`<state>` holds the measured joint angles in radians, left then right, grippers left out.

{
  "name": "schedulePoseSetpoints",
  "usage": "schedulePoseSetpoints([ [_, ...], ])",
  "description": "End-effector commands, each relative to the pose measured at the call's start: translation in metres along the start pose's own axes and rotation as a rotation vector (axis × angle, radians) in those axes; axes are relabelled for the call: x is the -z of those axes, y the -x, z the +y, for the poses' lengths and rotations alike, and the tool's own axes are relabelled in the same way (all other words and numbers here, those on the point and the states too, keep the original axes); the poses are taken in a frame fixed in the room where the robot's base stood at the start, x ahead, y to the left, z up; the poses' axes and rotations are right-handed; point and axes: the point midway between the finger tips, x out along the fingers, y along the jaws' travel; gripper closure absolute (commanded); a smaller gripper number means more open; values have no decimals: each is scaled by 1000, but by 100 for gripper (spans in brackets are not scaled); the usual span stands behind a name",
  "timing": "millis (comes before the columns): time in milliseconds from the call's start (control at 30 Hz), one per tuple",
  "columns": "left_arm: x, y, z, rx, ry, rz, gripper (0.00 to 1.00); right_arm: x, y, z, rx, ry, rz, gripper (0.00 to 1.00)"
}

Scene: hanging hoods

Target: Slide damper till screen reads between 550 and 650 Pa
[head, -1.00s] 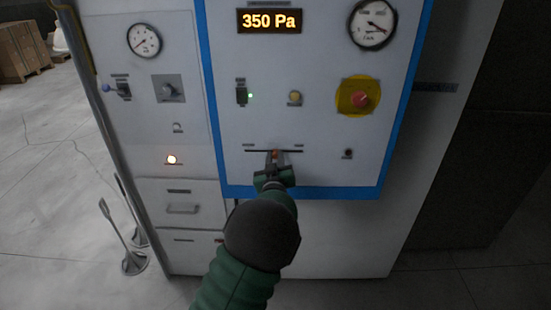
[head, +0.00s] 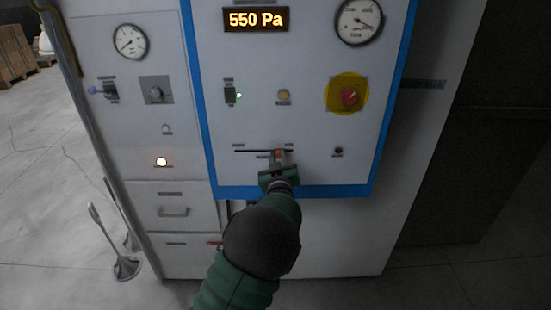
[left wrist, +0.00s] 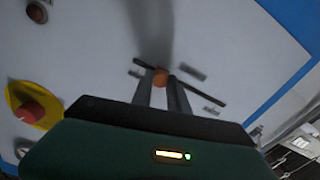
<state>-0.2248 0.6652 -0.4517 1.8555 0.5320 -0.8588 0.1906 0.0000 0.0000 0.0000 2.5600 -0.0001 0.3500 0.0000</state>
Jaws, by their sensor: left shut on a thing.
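The screen (head: 256,19) at the top of the blue-edged panel reads 550 Pa. The damper is an orange knob (left wrist: 160,78) on a dark horizontal slot (head: 250,151) low on the panel. In the head view the knob sits right of the slot's middle. My left gripper (head: 279,160) is at the slot, its two fingers shut on the orange knob. In the left wrist view the fingers (left wrist: 162,92) stand on either side of the knob. My right gripper is not in view.
A red button on a yellow disc (head: 347,94) is on the panel's right. A small dark button (head: 338,151) is right of the slot. A yellow button (head: 283,96), a switch (head: 230,95) and a dial gauge (head: 359,21) are above.

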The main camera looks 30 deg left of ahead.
Motion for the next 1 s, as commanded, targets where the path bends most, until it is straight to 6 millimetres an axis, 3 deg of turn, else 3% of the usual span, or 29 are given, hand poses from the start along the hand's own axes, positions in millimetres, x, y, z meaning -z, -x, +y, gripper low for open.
schedulePoseSetpoints([
  [33, -3, 0, -1, 1, -2, -7, 76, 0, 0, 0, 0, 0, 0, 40],
  [200, -2, 1, -1, 1, -1, -4, 57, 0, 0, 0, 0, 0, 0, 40],
  [567, -1, 8, -1, 0, 1, -2, 57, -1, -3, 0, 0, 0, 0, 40],
  [667, -3, 26, -1, -1, 2, -4, 57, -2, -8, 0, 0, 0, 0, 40],
  [1000, -4, 124, -1, -3, 4, -5, 57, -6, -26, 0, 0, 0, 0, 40],
])
